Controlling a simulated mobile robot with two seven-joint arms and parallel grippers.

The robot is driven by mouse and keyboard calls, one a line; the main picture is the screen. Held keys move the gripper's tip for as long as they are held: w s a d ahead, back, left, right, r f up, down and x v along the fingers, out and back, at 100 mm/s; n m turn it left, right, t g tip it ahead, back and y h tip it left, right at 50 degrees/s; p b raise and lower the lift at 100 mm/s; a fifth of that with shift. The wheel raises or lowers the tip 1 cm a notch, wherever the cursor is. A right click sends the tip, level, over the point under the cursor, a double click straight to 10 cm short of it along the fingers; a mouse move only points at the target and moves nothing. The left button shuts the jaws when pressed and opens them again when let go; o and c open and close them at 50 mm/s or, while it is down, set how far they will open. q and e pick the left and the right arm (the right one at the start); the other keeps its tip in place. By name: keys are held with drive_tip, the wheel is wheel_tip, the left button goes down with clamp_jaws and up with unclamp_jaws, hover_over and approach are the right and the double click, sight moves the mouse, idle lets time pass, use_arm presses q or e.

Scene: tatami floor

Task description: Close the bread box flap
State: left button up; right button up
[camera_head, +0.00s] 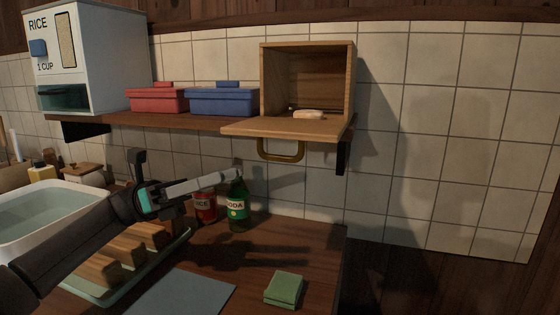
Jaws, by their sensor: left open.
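The wooden bread box (309,75) stands at the right end of the wall shelf, with its front open. Its flap (280,128) is folded down and lies about level, sticking out past the shelf edge. A brass-coloured handle (281,152) hangs below the flap. A piece of bread (308,114) lies inside near the opening. My left gripper (238,174) is open and empty, below and left of the handle and apart from it. It is in front of the bottles. My right gripper is not in view.
A red box (157,100), a blue box (222,101) and a rice dispenser (88,60) stand on the shelf (190,122). Below are a green soda bottle (238,210), a red bottle (205,208), a dish rack, a water-filled basin (40,215) and a green sponge (284,289).

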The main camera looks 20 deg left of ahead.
sight(280, 159)
use_arm(q)
drive_tip(key=x, duration=0.9)
drive_tip(key=shift+d+r+b, duration=0.1)
drive_tip(key=shift+d+b, duration=0.3)
drive_tip(key=shift+w+d+r, duration=0.1)
drive_tip(key=shift+d+r, duration=0.15)
drive_tip(key=shift+d, duration=0.4)
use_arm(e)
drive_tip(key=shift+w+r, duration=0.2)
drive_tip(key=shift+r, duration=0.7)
use_arm(q)
drive_tip(key=shift+c, duration=0.2)
clamp_jaws()
